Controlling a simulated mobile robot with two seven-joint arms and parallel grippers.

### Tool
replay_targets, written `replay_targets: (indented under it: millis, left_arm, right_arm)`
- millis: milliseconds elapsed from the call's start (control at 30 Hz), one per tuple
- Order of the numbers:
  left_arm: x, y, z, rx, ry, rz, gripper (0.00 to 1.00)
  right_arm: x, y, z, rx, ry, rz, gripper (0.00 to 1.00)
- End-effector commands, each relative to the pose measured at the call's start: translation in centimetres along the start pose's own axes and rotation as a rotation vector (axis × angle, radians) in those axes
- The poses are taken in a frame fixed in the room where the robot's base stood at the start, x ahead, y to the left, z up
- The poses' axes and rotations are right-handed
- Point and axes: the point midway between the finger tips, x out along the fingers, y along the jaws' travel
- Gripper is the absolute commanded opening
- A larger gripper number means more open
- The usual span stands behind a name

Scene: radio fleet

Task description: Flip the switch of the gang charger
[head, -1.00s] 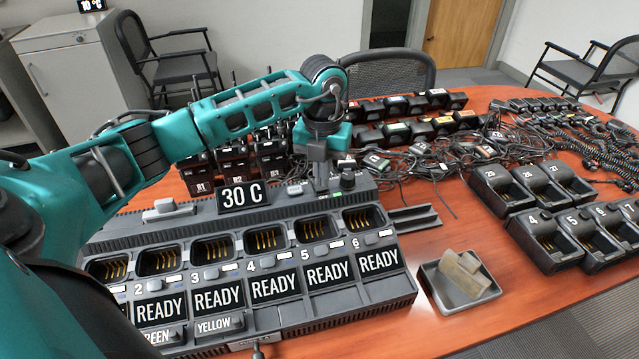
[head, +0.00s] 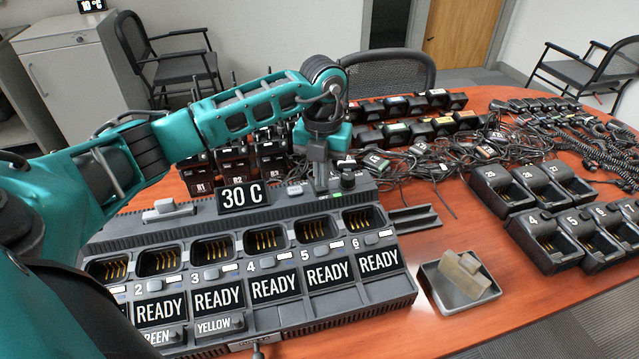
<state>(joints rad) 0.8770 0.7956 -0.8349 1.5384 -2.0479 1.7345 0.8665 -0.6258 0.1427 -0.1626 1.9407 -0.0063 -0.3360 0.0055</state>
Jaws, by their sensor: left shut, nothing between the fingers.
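The gang charger (head: 258,318) is a wide dark grey unit on the near left of the table in the head view. It has a row of empty charging pockets and several READY displays. My right gripper is out of view.
A grey tray with tan blocks (head: 461,288) stands right of the charger. Tangled cables (head: 420,165) and rows of batteries (head: 410,105) lie behind it. More chargers (head: 550,240) stand at the right. Bare table (head: 395,340) shows in front.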

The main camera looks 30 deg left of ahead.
Motion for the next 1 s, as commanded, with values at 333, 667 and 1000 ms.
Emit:
replay_targets:
  millis: [333,667,1000]
  left_arm:
    - [0.00,0.00,0.00,0.000,0.000,0.000,0.00]
    - [0.22,0.00,-0.01,0.000,0.000,0.000,0.00]
    - [0.75,0.00,-0.01,0.000,0.000,0.000,0.00]
  right_arm:
    - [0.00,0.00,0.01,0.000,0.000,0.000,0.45]
    - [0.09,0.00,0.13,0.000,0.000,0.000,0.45]
    - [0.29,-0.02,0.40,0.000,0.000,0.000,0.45]
